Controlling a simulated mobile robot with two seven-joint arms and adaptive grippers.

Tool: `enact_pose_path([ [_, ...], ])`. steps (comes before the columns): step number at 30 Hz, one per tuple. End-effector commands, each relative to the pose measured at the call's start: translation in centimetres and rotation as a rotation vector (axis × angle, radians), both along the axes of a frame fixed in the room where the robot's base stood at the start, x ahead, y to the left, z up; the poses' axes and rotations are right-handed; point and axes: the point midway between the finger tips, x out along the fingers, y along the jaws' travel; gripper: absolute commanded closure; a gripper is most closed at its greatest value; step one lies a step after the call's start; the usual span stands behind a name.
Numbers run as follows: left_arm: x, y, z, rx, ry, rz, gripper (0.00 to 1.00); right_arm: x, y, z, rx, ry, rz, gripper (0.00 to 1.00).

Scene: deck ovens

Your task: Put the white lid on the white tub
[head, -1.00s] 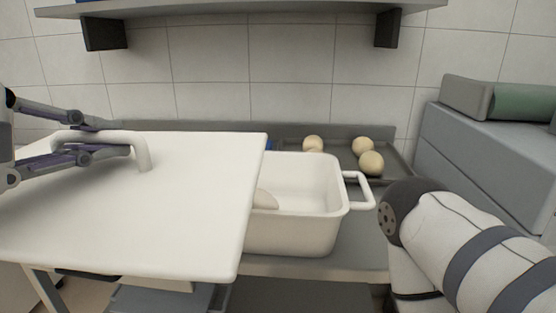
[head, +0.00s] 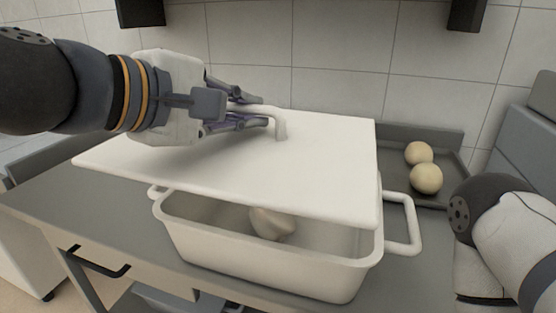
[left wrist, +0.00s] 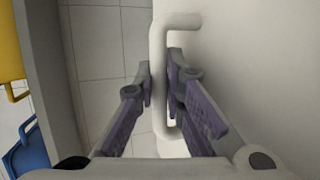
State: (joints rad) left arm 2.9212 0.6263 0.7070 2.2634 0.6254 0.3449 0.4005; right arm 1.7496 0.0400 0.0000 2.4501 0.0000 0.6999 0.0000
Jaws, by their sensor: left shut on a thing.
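The white lid (head: 300,165) is a flat plate with a bar handle on top. My left gripper (head: 262,114) is shut on the lid's handle and holds the lid over the white tub (head: 270,262). In the left wrist view the fingers (left wrist: 160,90) lie on both sides of the handle, with the lid (left wrist: 255,60) at the right. The lid covers the tub's back part and reaches past it at the left. The tub's front is open below the lid's near edge, and a pale dough piece (head: 272,223) shows inside. My right gripper is out of view.
A dark tray (head: 455,165) with dough balls (head: 426,178) lies behind and right of the tub. The tub's right handle (head: 405,225) sticks out near my right arm. The grey counter (head: 75,205) is clear at the left. A tiled wall stands behind.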

Motion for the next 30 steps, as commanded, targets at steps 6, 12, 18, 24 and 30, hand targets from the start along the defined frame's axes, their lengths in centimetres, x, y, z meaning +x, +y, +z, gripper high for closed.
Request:
enact_pose_path([
  [6,2.6,-3.1,-4.4,-0.004,0.005,-0.002,1.00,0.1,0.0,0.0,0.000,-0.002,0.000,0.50],
  [12,3.7,-4.2,-6.3,-0.006,0.003,-0.002,1.00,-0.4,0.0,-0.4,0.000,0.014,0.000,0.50],
  [18,3.8,-4.2,-9.6,-0.006,0.005,-0.001,1.00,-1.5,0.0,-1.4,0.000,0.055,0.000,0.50],
  [24,3.7,-4.2,-9.0,-0.006,-0.006,0.000,1.00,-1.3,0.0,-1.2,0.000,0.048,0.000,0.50],
  [30,3.7,-4.2,-9.7,-0.006,-0.002,0.000,1.00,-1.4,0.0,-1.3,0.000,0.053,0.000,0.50],
])
